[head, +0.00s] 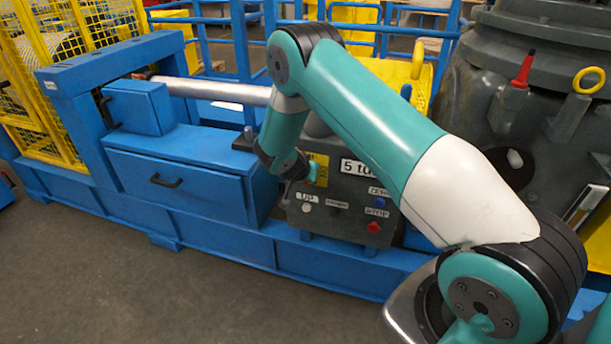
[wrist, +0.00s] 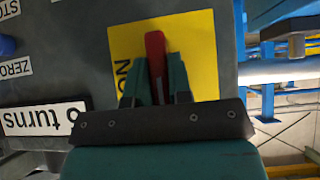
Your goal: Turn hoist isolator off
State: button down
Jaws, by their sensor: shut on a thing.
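The isolator's red handle (wrist: 155,48) shows in the wrist view in front of a yellow plate (wrist: 200,50) on a grey panel. My gripper (wrist: 157,80) is shut on the red handle, with one teal finger on each side of it. The letters "ON" show beside the gripper on the plate, partly covered. In the head view the yellow plate (head: 319,168) shows at the upper left of the grey control box (head: 340,222). My arm's wrist hides the handle there.
The box carries a white UP button (head: 306,207), a blue button (head: 379,202) by the ZERO label and a red button (head: 374,228) by STOP. A "5 turns" label (wrist: 45,119) sits near the gripper. A blue drawer unit (head: 180,185) stands left of the box.

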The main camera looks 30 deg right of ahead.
jog(key=shift+s+f, duration=0.1)
jog(key=shift+f, duration=0.05)
jog(key=c, duration=1)
grip_release()
jog(key=shift+c, duration=0.2)
jog(key=b+v, duration=0.1)
jog(key=v, duration=1.6)
jog(key=shift+s+a+r, duration=0.1)
jog(key=shift+r, duration=0.15)
jog(key=s+a+r+n+g+y+p, duration=0.1)
jog(key=s+a+r+n+y+p, duration=0.1)
jog(key=s+a+r+n, duration=0.3)
jog(key=s+a+r+n+g+y+p, duration=0.1)
jog(key=s+a+r+n+g+y, duration=0.1)
jog(key=s+a+r+n+y, duration=0.3)
jog(key=s+a+r+n+g+y+p, duration=0.2)
jog(key=s+a+r+n+y, duration=0.2)
jog(key=s, duration=1.4)
notch_tip(320, 180, up, 7)
jog(key=a+n, duration=0.3)
jog(key=shift+s+r+n+p, duration=0.2)
jog(key=shift+s+n+p, duration=0.1)
jog(key=shift+s, duration=0.05)
